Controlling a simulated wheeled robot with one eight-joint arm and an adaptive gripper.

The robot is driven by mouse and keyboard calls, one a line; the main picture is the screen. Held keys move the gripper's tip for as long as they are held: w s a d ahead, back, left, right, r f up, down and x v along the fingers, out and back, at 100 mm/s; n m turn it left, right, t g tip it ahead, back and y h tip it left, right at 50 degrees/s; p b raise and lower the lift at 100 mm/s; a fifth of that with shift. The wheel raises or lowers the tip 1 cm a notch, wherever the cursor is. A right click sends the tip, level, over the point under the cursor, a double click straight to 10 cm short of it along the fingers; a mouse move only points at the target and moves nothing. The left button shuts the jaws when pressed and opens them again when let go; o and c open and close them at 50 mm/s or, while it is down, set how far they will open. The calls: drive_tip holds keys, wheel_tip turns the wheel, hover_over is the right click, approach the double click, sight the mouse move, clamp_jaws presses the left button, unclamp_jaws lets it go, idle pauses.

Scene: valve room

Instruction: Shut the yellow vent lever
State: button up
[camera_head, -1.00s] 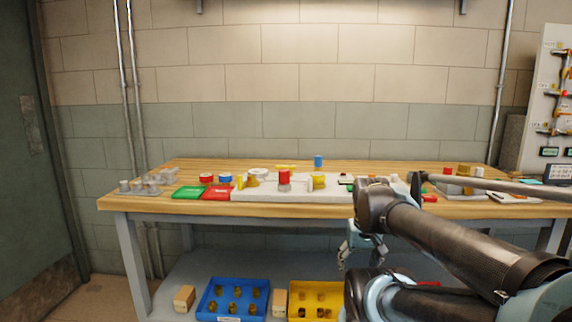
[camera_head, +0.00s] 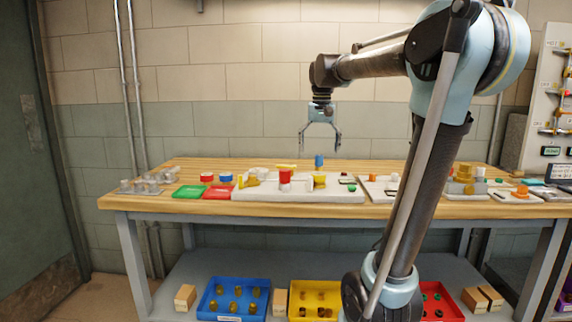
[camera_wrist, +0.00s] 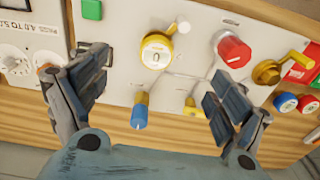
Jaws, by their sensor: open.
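Several yellow parts stand on a white panel (camera_head: 340,195) on the bench; I cannot read which is the vent lever. A small yellow handle (camera_wrist: 191,106) shows near the panel's edge in the wrist view, between my open fingers; a yellow bar also shows in the head view (camera_head: 285,166). A yellow round knob with a dial face (camera_wrist: 157,50) and a gold-yellow lever (camera_wrist: 279,70) are farther from my fingers. My gripper (camera_head: 320,141) is open, empty, pointing down above the panel's back edge. It touches nothing that I can see.
A blue handle (camera_wrist: 140,110) stands beside the small yellow handle, close to my gripper. A red knob (camera_wrist: 232,50) lies between the yellow knob and gold lever. The air around my gripper is clear.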

drive_tip(key=w+a+r, duration=0.5)
drive_tip(key=w, duration=0.2)
wheel_tip(320, 180, up, 2)
drive_tip(key=r, duration=0.1)
hover_over(286, 166)
drive_tip(key=w, duration=0.1)
drive_tip(key=shift+g, duration=0.4)
wheel_tip(286, 166, down, 17)
drive_tip(key=shift+f, duration=0.1)
drive_tip(key=c, duration=1.1)
